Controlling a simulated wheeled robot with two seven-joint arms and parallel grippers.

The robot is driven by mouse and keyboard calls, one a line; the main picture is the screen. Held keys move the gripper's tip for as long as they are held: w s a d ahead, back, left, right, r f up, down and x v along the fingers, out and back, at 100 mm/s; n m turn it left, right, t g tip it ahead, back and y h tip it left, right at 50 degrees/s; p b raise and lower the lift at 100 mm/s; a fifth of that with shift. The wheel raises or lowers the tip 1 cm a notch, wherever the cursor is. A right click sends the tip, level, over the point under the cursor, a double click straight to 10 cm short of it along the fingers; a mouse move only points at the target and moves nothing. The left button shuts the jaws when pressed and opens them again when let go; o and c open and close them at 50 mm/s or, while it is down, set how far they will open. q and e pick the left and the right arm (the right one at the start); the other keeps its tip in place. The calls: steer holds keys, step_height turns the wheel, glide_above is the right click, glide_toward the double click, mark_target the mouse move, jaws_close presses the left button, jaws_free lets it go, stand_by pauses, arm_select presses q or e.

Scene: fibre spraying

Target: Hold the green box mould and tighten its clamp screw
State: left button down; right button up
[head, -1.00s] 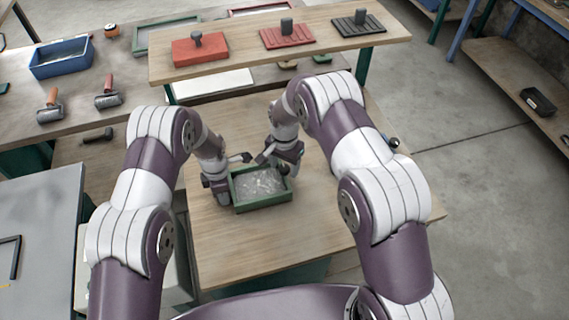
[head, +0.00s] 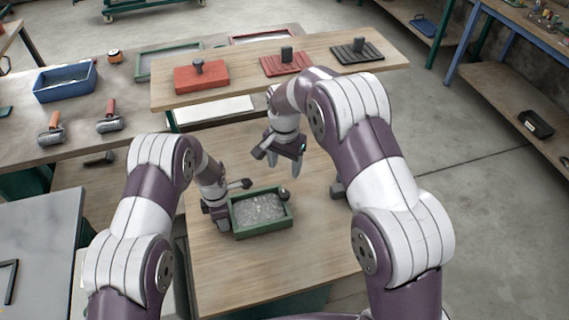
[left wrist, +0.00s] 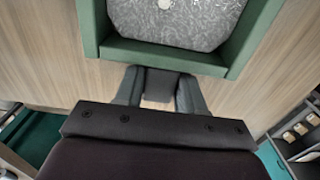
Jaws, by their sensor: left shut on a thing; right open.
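The green box mould (head: 266,233) sits on the wooden table, filled with grey, speckled material. My left gripper (head: 229,214) is at its left side. In the left wrist view my left gripper's fingers (left wrist: 160,82) are shut on a dark piece against the mould's green wall (left wrist: 165,58). A small dark round knob, which looks like the clamp screw (head: 284,193), shows at the mould's far right edge. My right gripper (head: 283,163) is open and empty, fingers pointing down, above and behind the mould and apart from it.
A raised wooden shelf (head: 230,92) behind bears a red block (head: 200,77) and two ribbed plates with knobs. A blue tray (head: 65,82) and two rollers stand on the left bench. A small grey object (head: 338,190) is partly hidden by my right arm. Table in front of the mould is clear.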

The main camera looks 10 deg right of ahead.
arm_select(q)
steer(key=c, duration=0.6)
jaws_free()
step_height(320, 180, up, 12)
steer(key=shift+r, duration=0.15)
step_height(320, 180, up, 7)
steer(key=p, duration=0.5)
stand_by(0.4)
stand_by(0.3)
